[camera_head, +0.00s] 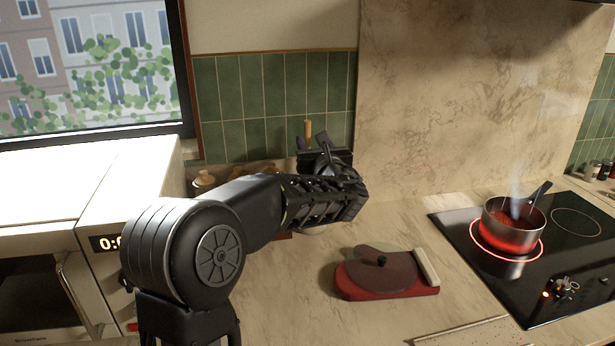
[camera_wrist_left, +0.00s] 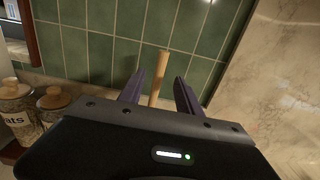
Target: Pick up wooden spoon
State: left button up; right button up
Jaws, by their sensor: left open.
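The wooden spoon shows as an upright light-brown handle (camera_head: 308,131) behind my left gripper, in front of the green tiles. In the left wrist view the handle (camera_wrist_left: 159,76) stands between the two fingers of my left gripper (camera_wrist_left: 160,92), with a gap on each side. The left gripper also shows in the head view (camera_head: 322,143), at the back of the counter. It is open. The spoon's lower part is hidden behind the gripper body, so what it stands in cannot be seen. My right gripper is not in view.
Lidded jars (camera_wrist_left: 17,108) stand left of the gripper near the tiled wall. A red-based item with a round dark lid (camera_head: 383,272) lies on the counter. A steaming pot (camera_head: 512,228) sits on a glowing burner at right. A microwave (camera_head: 100,225) is at left.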

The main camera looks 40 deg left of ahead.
aim_at(308, 135)
pick_arm(q)
jog(key=shift+w+a+r, duration=0.1)
jog(key=shift+w+a, duration=0.05)
jog(key=shift+a, duration=0.1)
jog(key=p+x, duration=0.2)
jog(key=x, duration=0.1)
jog(key=shift+w+a+r, duration=0.1)
jog(key=shift+w+a, duration=0.05)
jog(key=shift+a, duration=0.15)
jog(key=shift+w+a, duration=0.3)
jog(key=shift+a, duration=0.05)
jog(key=shift+c, duration=0.3)
grip_shut()
